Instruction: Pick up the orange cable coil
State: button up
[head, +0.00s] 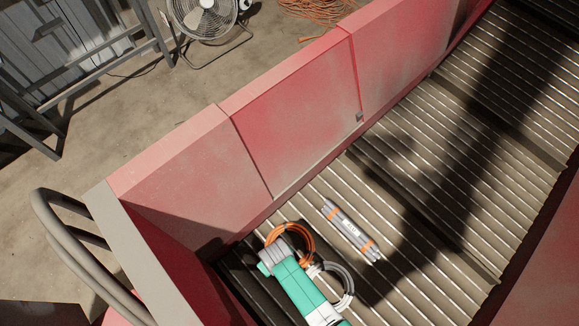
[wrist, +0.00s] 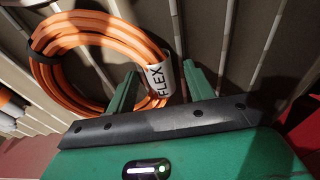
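The orange cable coil (head: 308,236) lies on the ribbed conveyor bed near the red side wall in the head view. In the wrist view the coil (wrist: 68,32) fills the upper left, with a black tie and a white FLEX label. My green gripper (head: 271,250) is over the coil's near side and hides part of it. In the wrist view my gripper's fingers (wrist: 160,72) are apart, one on each side of the labelled section. A gap shows between the label and the right finger. The coil does not look lifted.
A grey cable coil (head: 349,287) lies close beside my gripper, partly hidden. A grey cable bundle with orange ties (head: 350,231) lies to the right. The red side wall (head: 290,115) rises behind. The ribbed bed (head: 480,130) is clear toward the upper right.

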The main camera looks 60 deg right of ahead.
grip_shut()
jog(key=shift+r, duration=0.15)
notch_tip(320, 180, up, 10)
jog(key=p, duration=0.6)
